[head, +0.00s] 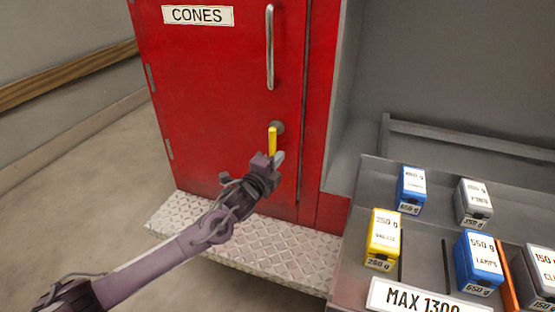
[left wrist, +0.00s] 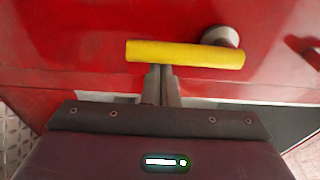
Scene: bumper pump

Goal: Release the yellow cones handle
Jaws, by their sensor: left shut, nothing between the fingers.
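The yellow handle (head: 272,142) sits on a grey round mount on the red cabinet door (head: 221,85), below a silver pull bar, and points downward in the head view. A white label reading CONES is at the top of the door. In the left wrist view the yellow handle (left wrist: 185,53) lies across the picture, just beyond my left fingertips. My left gripper (head: 277,160) is at the lower end of the handle, shut with nothing in it. Its fingers (left wrist: 161,72) are together at the handle's near edge; I cannot tell whether they touch it. My right gripper is not in view.
A silver pull bar (head: 270,47) is on the door. A metal tread-plate step (head: 285,258) runs below the cabinet. At right, a grey tray (head: 350,285) holds several labelled boxes, including a yellow one (head: 383,238). Open floor lies at left.

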